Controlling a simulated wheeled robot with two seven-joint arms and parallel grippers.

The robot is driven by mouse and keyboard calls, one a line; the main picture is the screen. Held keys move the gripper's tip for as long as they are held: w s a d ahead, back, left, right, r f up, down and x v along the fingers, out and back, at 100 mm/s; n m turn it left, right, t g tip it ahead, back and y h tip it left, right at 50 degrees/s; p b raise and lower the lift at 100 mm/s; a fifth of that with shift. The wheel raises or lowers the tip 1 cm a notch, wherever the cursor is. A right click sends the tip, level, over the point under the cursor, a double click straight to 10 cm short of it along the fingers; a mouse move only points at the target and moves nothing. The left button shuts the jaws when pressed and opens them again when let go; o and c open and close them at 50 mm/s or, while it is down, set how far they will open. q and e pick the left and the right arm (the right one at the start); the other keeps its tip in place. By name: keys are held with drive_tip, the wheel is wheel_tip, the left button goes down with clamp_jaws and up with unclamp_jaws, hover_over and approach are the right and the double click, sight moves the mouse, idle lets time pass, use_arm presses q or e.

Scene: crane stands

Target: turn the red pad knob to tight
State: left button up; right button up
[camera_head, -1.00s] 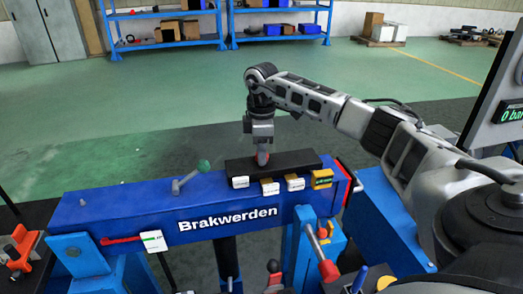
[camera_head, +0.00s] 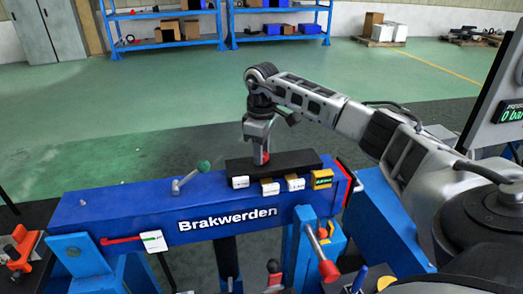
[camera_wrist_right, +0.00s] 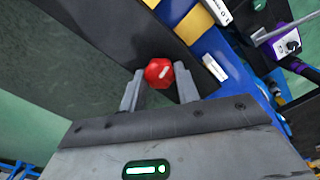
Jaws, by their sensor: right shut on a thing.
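The red pad knob (camera_head: 265,158) stands on the black block (camera_head: 296,161) on top of the blue beam. My right gripper (camera_head: 262,152) points down from above and is shut on the knob. In the right wrist view the red knob (camera_wrist_right: 159,72) has a faceted rim and a pale mark on its top, and it sits between the two fingertips of my right gripper (camera_wrist_right: 160,82). My left gripper is not in view.
A red-ended handle (camera_head: 322,257) sticks out in front. A screen (camera_head: 505,115) stands at the right. The floor behind is clear.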

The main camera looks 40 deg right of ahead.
drive_tip(key=shift+d, duration=0.1)
drive_tip(key=o, duration=1)
drive_tip(key=shift+c, duration=0.2)
wheel_tip(320, 180, up, 16)
